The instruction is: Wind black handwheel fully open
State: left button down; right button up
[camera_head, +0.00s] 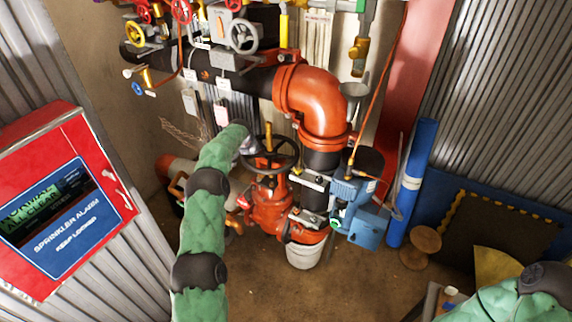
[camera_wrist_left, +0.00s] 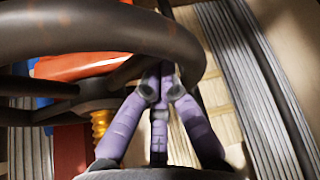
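The black handwheel (camera_head: 285,161) sits level on a brass-coloured stem above a red valve body (camera_head: 268,207), in the middle of the head view. In the left wrist view its thick rim (camera_wrist_left: 110,28) crosses the top, close to the camera, with spokes and a brass stem (camera_wrist_left: 101,122) below. My left gripper (camera_head: 247,143) is at the wheel's far left edge. In the left wrist view its purple fingers (camera_wrist_left: 162,85) converge at the underside of the rim. The rim hides the fingertips, so I cannot tell whether they grip it. My right gripper is outside the head view.
A large orange pipe elbow (camera_head: 315,98) rises behind and right of the wheel. A blue box (camera_head: 363,222) and a blue upright tube (camera_head: 412,180) stand to the right. A red alarm cabinet (camera_head: 62,200) is at left. Bare floor (camera_head: 330,285) lies in front.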

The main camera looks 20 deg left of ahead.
pick_arm(q)
jog(key=s+d+f+b, duration=0.1)
jog(key=s+d+b, duration=0.2)
jog(key=s+d, duration=0.35)
jog(key=w+d+b, duration=0.3)
jog(key=w+d, duration=0.3)
jog(key=d, duration=0.3)
jog(key=shift+w+d, duration=0.25)
jog(key=shift+d, duration=0.1)
jog(key=shift+s+b, duration=0.1)
jog(key=shift+b, duration=0.2)
notch_tip(320, 180, up, 6)
jog(key=p, duration=0.3)
jog(key=shift+s+d, duration=0.15)
jog(key=shift+r, duration=0.1)
jog(key=shift+a, duration=0.35)
